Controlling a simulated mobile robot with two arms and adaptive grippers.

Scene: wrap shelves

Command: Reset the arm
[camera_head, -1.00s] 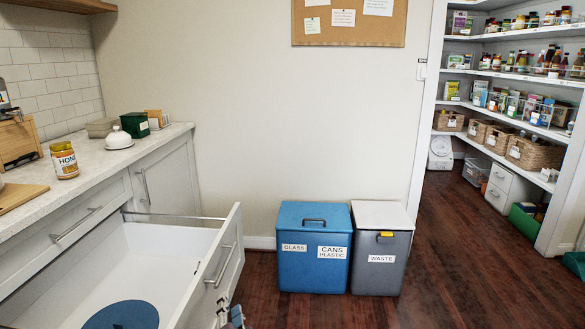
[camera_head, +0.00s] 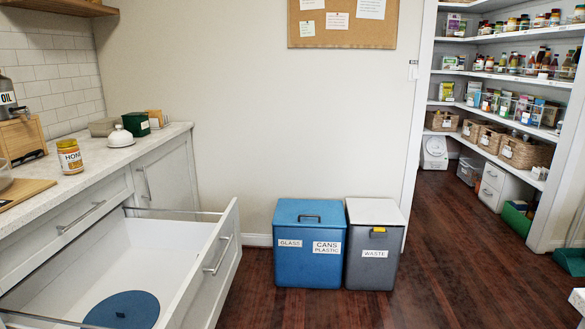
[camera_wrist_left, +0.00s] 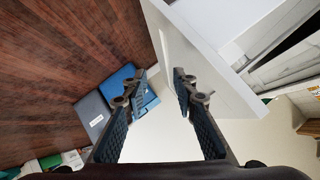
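My left gripper (camera_wrist_left: 158,88) shows in the left wrist view with its two dark fingers spread and nothing between them. It is outside the head view. The white front of the open drawer (camera_wrist_left: 205,62) lies just beyond the fingers, and I see no contact with it. In the head view the drawer (camera_head: 228,262) stands pulled out, its handle (camera_head: 220,257) free. A round blue object (camera_head: 122,312) lies inside the drawer. My right gripper is in neither view.
A blue recycling bin (camera_head: 310,262) and a grey waste bin (camera_head: 371,268) stand against the wall. The counter (camera_head: 95,165) holds a honey jar (camera_head: 69,157). Pantry shelves (camera_head: 490,105) are at the right. Dark wooden floor (camera_head: 450,255) is clear between.

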